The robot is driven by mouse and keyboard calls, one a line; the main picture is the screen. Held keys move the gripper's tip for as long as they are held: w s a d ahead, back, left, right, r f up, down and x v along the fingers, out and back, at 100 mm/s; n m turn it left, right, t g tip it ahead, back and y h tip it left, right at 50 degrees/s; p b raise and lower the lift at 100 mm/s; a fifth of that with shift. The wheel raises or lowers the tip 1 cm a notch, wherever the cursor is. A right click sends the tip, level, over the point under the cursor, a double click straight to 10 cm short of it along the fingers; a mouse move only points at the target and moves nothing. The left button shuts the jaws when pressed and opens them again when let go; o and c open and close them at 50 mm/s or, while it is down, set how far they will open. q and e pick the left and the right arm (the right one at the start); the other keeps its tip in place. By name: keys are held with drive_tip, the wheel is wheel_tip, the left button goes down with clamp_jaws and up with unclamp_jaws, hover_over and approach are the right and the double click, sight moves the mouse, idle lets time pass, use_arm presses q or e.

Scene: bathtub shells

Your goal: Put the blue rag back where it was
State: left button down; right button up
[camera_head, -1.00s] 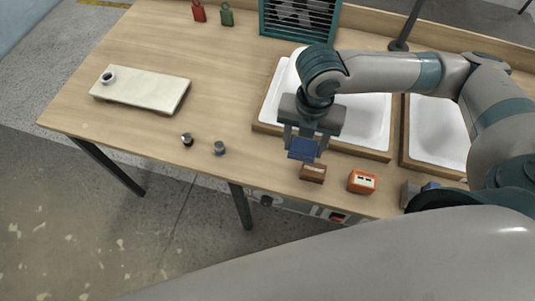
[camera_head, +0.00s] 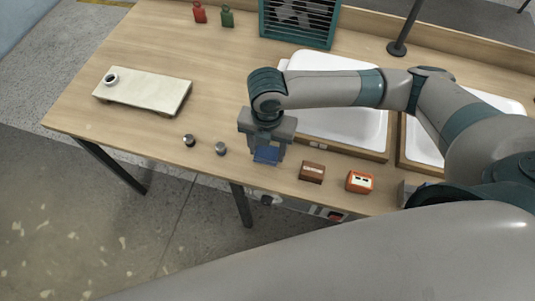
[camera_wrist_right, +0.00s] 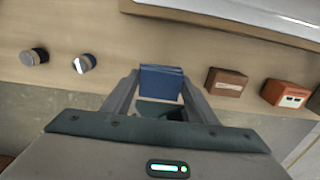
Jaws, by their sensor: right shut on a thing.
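The blue rag (camera_head: 267,155) is a small folded block held in my right gripper (camera_head: 266,152), near the front edge of the table. In the right wrist view the rag (camera_wrist_right: 161,82) sits between the two fingers of the gripper (camera_wrist_right: 159,92), which are shut on it. Whether the rag touches the table is hard to tell. My left gripper does not show in either view.
A brown block (camera_head: 312,172) and an orange box (camera_head: 360,182) stand right of the rag. A white tub (camera_head: 345,125) lies behind.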

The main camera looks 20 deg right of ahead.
sight(268, 156)
wheel_tip(268, 156, down, 3)
drive_tip(key=shift+r+p, duration=0.1)
drive_tip(key=shift+p, duration=0.4)
drive_tip(key=shift+f, duration=0.5)
drive_tip(key=shift+f, duration=0.1)
drive_tip(key=o, duration=1)
wheel_tip(268, 156, up, 12)
drive_tip(key=shift+r+b, duration=0.15)
drive_tip(key=shift+b, duration=1.1)
drive_tip(key=shift+s, duration=0.15)
